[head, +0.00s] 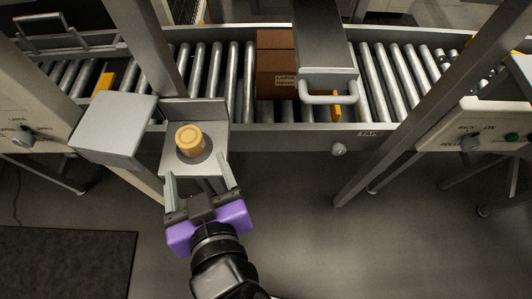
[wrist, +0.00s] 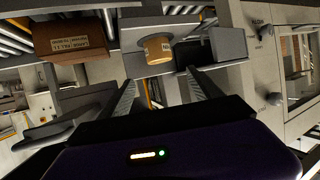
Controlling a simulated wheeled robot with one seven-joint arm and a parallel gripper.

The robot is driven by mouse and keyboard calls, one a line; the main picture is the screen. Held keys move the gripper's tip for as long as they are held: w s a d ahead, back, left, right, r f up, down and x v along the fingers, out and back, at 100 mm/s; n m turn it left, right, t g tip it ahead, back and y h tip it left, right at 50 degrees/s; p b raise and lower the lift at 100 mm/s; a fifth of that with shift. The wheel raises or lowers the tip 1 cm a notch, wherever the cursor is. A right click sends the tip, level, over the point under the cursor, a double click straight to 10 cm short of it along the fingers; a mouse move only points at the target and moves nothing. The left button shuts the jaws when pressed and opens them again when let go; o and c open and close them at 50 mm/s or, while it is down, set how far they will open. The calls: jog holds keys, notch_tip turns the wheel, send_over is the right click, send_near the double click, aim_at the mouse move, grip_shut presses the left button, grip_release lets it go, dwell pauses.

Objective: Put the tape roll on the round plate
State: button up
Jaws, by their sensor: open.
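The tan tape roll (head: 190,138) stands on a small grey shelf (head: 218,165) at the side of the conveyor; it also shows in the wrist view (wrist: 158,50) with a small label on its side. A dark round area (head: 207,153) shows around its base; I cannot tell whether this is the round plate or shadow. My gripper (head: 201,178) is open and empty, just in front of the shelf. In the wrist view its fingers (wrist: 163,82) are spread, with the roll ahead between them and apart from both.
A grey box-shaped housing (head: 115,128) stands left of the shelf. A roller conveyor (head: 215,75) runs behind, carrying a brown carton (head: 275,65) under a grey frame with a handle (head: 328,98). Slanted grey posts (head: 400,130) stand on the right. Floor in front (head: 300,220) is clear.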

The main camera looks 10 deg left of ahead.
jog(key=d+f+m+t+h, duration=0.1)
jog(key=d+f, duration=0.3)
jog(key=d, duration=0.5)
jog(key=d+f+h, duration=0.1)
jog(key=d+f, duration=0.3)
jog(key=d, duration=0.6)
jog(key=s+d+r+m+t+h, duration=0.2)
jog(key=s+d+m+h, duration=0.3)
jog(key=s+d, duration=0.8)
jog(key=d+m+t, duration=0.1)
jog(key=d, duration=0.3)
jog(key=shift+s+r+h, duration=0.35)
jog(key=shift+h, duration=0.05)
